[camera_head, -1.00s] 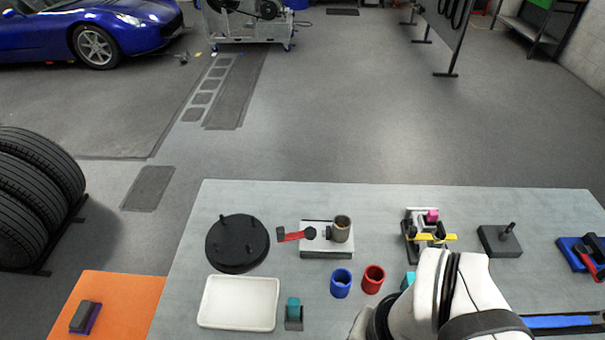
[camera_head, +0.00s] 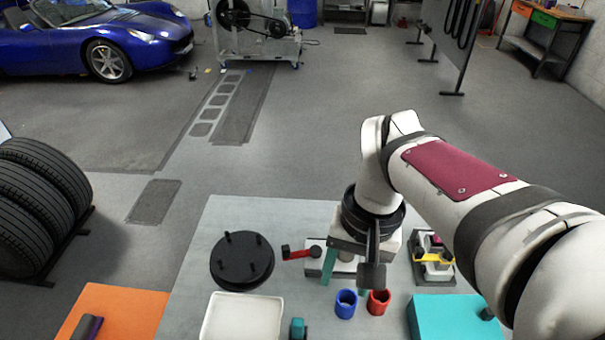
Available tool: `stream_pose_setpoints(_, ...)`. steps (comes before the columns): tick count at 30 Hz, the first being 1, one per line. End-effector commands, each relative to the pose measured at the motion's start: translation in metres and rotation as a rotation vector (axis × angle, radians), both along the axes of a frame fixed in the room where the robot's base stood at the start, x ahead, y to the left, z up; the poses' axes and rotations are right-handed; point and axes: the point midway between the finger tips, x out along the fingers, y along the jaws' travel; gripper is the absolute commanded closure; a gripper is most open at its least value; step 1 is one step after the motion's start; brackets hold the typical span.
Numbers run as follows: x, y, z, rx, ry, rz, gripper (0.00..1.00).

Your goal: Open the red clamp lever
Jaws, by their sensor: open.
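The red clamp lever (camera_head: 301,253) lies roughly level, pointing left from the pale clamp fixture (camera_head: 313,270), with a dark end on its left. My gripper (camera_head: 345,285) points down over the right part of the fixture, with teal fingers apart. Its left finger stands to the right of the lever, clear of it in this view. The gripper hides the lever's right end in part and the brass-coloured cylinder on the fixture. I cannot tell how high the fingers are above the fixture.
A black disc with pegs (camera_head: 242,262) stands left of the lever. A blue cup (camera_head: 345,304) and a red cup (camera_head: 378,303) stand in front of the gripper. A white tray (camera_head: 281,318), a teal box (camera_head: 440,320) and a yellow-barred fixture (camera_head: 434,258) are also on the table.

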Motion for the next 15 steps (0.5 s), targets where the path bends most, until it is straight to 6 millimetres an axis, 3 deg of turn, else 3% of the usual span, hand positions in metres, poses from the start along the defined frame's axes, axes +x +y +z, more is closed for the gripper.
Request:
stream_pose_setpoints(1,0.042,0.017,-0.001,-0.016,0.000,0.087,0.45)
stream_pose_setpoints(3,0.097,0.043,-0.009,-0.038,-0.013,0.209,0.45)
stream_pose_setpoints(6,0.153,0.080,-0.031,-0.066,-0.031,0.349,0.45)
stream_pose_setpoints(10,0.187,0.110,-0.054,-0.085,-0.045,0.449,0.45)
stream_pose_setpoints(15,0.194,0.117,-0.075,-0.091,-0.048,0.474,0.45)
